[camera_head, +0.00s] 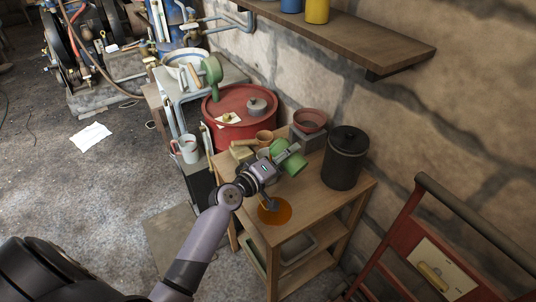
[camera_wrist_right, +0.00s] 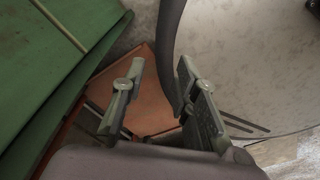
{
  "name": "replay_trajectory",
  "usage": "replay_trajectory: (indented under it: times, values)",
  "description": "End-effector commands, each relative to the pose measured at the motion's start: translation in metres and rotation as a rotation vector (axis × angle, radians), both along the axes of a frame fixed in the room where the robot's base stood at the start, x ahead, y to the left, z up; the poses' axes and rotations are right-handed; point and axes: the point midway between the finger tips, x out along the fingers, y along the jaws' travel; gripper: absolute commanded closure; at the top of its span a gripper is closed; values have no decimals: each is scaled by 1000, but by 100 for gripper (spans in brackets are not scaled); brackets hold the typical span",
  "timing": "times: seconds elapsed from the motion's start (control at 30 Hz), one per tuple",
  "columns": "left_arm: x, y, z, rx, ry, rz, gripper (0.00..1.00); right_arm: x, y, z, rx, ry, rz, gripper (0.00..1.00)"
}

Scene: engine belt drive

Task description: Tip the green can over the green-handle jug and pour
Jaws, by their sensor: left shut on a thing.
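My left gripper (camera_head: 278,158) is shut on the green can (camera_head: 291,161) above the wooden table. The can looks tilted, and the gripper hides part of it. I cannot clearly make out a jug with a green handle. A pale jug or mug (camera_head: 188,149) stands left of the red drum, its handle colour unclear. Another green object (camera_head: 212,68) is by a white, blue-rimmed basin further back. My right gripper (camera_wrist_right: 160,95) shows only in the right wrist view, its fingers apart with nothing clearly held.
The wooden table (camera_head: 312,207) carries an orange patch (camera_head: 276,212), a black lidded canister (camera_head: 345,158) and a reddish bowl (camera_head: 310,120). A red drum (camera_head: 237,116) stands behind. A red hand truck (camera_head: 430,250) is at right; a shelf (camera_head: 350,35) hangs above.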

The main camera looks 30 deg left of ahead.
Motion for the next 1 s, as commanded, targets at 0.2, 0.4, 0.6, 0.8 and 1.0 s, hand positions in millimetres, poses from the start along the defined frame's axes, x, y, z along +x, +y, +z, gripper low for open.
replay_trajectory:
  times: [0.2, 0.4, 0.6, 0.8, 1.0]
  values:
    - [0, 0, 2, -17, 4, 0, 100, 0, 0, 2, 0, 0, 0, 72]
    - [0, 0, 3, -32, 9, 0, 100, 0, 0, 4, 0, 0, 0, 72]
    - [0, 0, 4, -46, 13, 0, 100, 0, 0, 5, 0, 0, 0, 72]
    - [1, 1, 5, -60, 18, 0, 100, 0, 0, 6, 0, 0, 0, 72]
    - [1, 3, 6, -75, 24, 0, 100, 0, 0, 7, 0, 0, 0, 72]
